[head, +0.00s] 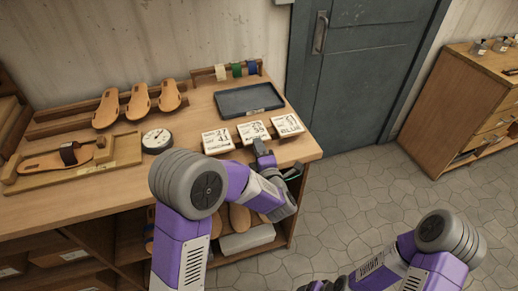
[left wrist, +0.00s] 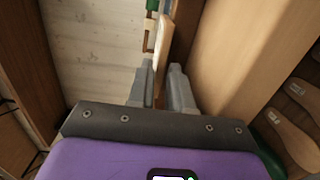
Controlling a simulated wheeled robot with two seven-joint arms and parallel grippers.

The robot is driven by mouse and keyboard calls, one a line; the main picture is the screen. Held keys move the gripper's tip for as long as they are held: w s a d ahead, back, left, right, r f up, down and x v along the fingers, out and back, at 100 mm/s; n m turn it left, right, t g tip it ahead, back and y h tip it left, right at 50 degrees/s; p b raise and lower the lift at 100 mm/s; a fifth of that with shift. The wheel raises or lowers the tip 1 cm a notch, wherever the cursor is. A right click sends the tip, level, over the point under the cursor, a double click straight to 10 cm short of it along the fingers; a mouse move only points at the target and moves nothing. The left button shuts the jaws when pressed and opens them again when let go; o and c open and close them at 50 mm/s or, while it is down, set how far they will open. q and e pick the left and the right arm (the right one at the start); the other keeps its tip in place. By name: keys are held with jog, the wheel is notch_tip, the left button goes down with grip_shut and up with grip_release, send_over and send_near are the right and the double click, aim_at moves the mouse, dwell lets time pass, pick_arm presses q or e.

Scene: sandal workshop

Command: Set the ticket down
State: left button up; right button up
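The bench (head: 190,107) carries a dark tray (head: 248,100) behind the tickets, a round gauge (head: 156,141) and sandal soles (head: 138,102) on a rack. A sandal (head: 62,158) lies in a wooden fixture at left. Strap rolls (head: 237,70) stand at the back. Floor is free at right.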

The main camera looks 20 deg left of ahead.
pick_arm(q)
jog(key=shift+o, duration=1.1)
jog(key=shift+r, duration=0.15)
jog(key=v, duration=1.2)
notch_tip(320, 180, down, 21)
jog(key=m+g+h, duration=0.5)
jog(key=m+h, duration=0.2)
jog(key=m, duration=0.4)
jog(key=s+f+m+g+h, duration=0.3)
jog(key=s+f+m+g, duration=0.2)
jog(key=s+f, duration=0.3)
jog(key=s+f+m+g+h+p, duration=0.3)
jog(key=s+m+g, duration=0.1)
jog(key=s, duration=0.6)
jog(key=shift+m+g+p, duration=0.3)
jog(key=shift+m+g, duration=0.1)
jog(key=shift+m, duration=0.3)
